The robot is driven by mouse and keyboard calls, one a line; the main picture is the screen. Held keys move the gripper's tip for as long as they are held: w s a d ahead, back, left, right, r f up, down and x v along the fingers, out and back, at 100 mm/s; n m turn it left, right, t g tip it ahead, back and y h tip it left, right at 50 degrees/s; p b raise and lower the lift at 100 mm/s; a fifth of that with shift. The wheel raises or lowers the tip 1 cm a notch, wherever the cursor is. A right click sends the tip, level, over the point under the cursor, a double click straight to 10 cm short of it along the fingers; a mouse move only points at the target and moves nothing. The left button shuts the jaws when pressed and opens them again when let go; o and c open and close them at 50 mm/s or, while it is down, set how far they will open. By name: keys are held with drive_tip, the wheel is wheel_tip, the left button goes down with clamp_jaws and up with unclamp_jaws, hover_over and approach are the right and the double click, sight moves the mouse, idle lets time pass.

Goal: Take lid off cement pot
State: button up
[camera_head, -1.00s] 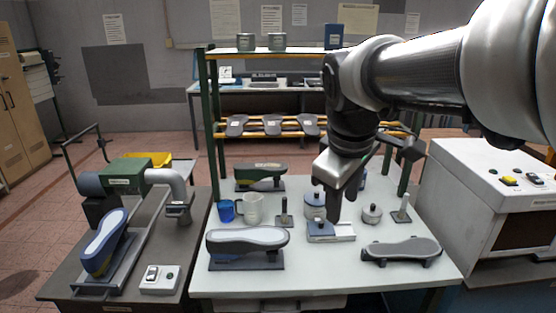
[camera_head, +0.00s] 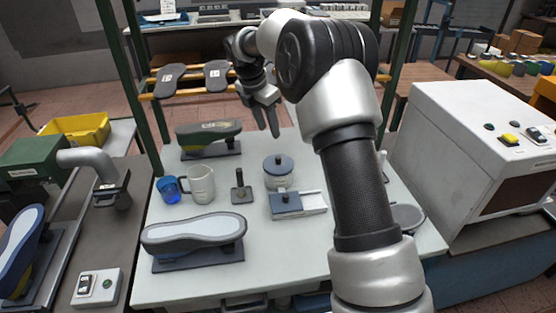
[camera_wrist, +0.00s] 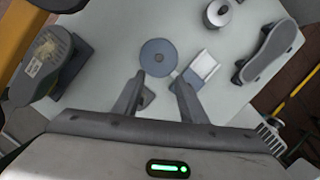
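The cement pot (camera_head: 278,181) is a pale round pot standing at the middle of the white table. Its blue-grey disc lid (camera_head: 279,164) with a small centre knob is on it. In the wrist view the lid (camera_wrist: 157,57) appears from above, just beyond the fingertips and roughly between them. My gripper (camera_head: 268,118) is open and empty, pointing down above and behind the pot in the head view. It is apart from the lid. In the wrist view my gripper (camera_wrist: 157,84) shows its two fingers spread wide.
A blue block on a white plate (camera_head: 297,204) sits close in front of the pot. A dark stand with a peg (camera_head: 241,190), a pale mug (camera_head: 201,186) and a blue cup (camera_head: 169,190) are to its left. Shoe lasts (camera_head: 194,232) lie around. My arm hides the table's right part.

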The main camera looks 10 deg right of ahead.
hover_over(278, 157)
drive_tip(key=s+a, duration=0.2)
drive_tip(key=x, duration=0.2)
drive_tip(key=a+x, duration=0.1)
drive_tip(key=x, duration=0.2)
drive_tip(key=s+x, duration=0.1)
drive_tip(key=x, duration=0.2)
drive_tip(key=shift+a+f, duration=0.25)
drive_tip(key=shift+a, duration=0.05)
drive_tip(key=shift+w+p+x, duration=0.2)
drive_tip(key=shift+p+x, duration=0.4)
drive_tip(key=shift+x, duration=2.45)
drive_tip(key=shift+c, duration=0.4)
drive_tip(key=shift+r, duration=0.1)
clamp_jaws()
